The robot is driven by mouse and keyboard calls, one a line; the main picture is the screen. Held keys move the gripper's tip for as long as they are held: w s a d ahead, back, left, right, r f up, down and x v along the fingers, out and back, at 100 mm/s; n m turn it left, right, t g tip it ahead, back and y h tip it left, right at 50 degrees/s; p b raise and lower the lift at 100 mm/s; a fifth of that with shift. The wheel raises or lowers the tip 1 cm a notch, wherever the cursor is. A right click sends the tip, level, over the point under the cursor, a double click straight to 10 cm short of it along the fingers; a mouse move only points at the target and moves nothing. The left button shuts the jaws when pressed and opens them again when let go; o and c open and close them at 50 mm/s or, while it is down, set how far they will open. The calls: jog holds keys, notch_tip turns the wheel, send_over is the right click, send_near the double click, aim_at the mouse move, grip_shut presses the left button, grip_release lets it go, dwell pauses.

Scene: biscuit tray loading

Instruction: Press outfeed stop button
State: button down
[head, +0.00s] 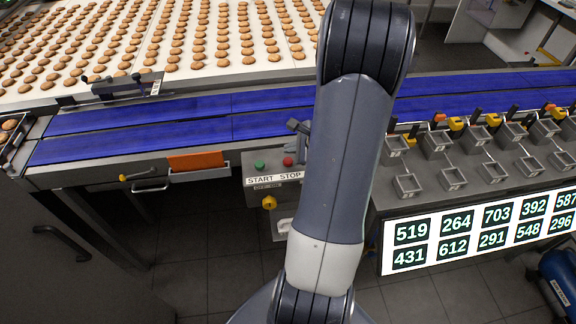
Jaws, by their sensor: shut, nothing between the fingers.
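The red stop button (288,161) sits on the grey button panel (250,186), above the word STOP. It is close to the left edge of my arm in the head view and can be seen. The green start button (259,165) is to its left, above the word START. My arm's large link crosses the middle of the picture and hides what lies behind it. A small dark grey piece shows at its left edge, just above the red button; I cannot tell what it is. The fingers of my gripper cannot be made out.
Blue conveyor belts (140,141) run behind the panel. A biscuit tray (300,70) lies beyond them. An orange item sits in a holder (201,173) on the left. On the right are several small metal bins (407,185) and a number display (480,231). A yellow knob (269,202) is below the buttons.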

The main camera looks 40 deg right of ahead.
aim_at(285, 158)
jog(key=shift+f+b, duration=0.55)
jog(key=shift+f, duration=0.4)
jog(key=shift+f, duration=0.15)
dwell(1.2)
jog(key=shift+f+b, duration=0.25)
jog(key=shift+b, duration=0.35)
jog(key=shift+f+b, duration=0.55)
jog(key=shift+b, duration=0.1)
dwell(0.4)
jog(key=shift+r, duration=0.1)
jog(key=shift+r+p, duration=0.7)
jog(key=shift+r, duration=0.2)
jog(key=shift+r+p, duration=1.8)
jog(key=shift+r, duration=0.7)
